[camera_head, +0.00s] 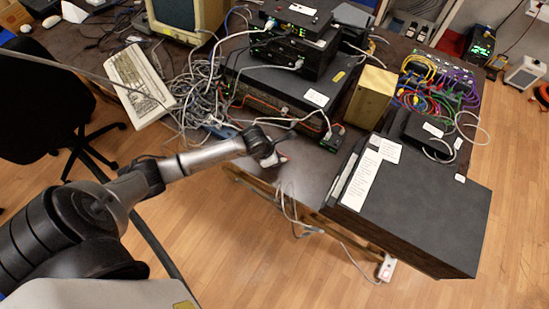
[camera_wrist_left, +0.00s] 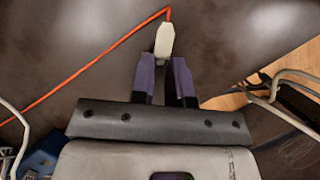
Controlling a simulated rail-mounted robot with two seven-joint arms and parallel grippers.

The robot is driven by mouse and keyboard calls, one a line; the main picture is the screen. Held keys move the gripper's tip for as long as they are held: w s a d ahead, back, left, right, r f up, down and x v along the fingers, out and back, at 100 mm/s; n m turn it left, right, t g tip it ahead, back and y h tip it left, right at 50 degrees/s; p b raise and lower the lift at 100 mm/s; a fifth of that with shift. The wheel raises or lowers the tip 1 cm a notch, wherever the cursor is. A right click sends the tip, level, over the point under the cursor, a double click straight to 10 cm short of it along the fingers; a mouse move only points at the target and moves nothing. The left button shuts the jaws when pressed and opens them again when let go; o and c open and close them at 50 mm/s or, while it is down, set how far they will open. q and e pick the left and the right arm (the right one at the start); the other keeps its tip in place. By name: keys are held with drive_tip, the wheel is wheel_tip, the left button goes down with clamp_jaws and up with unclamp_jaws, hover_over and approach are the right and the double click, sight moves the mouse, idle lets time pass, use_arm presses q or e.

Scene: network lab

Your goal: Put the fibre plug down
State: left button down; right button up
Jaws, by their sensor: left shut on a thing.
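The fibre plug (camera_wrist_left: 165,40) is pale cream, with a thin orange cable (camera_wrist_left: 95,60) running from its far end out to the left in the left wrist view. My left gripper (camera_wrist_left: 166,68) is shut on the plug's near end, and the plug points away from the gripper. In the head view my left gripper (camera_head: 277,160) is over the front part of the dark table (camera_head: 310,170). There the plug is too small to make out clearly. I cannot tell whether the plug touches the table top. My right gripper is not in view.
Stacked black network boxes (camera_head: 270,82) stand behind the gripper, with tangled grey cables (camera_head: 200,95) to their left. A large black case (camera_head: 420,205) is to the right. White cables (camera_head: 290,212) hang over the table's front edge. Bare table lies around the gripper.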

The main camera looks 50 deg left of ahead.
use_arm(q)
drive_tip(key=c, duration=1.1)
unclamp_jaws()
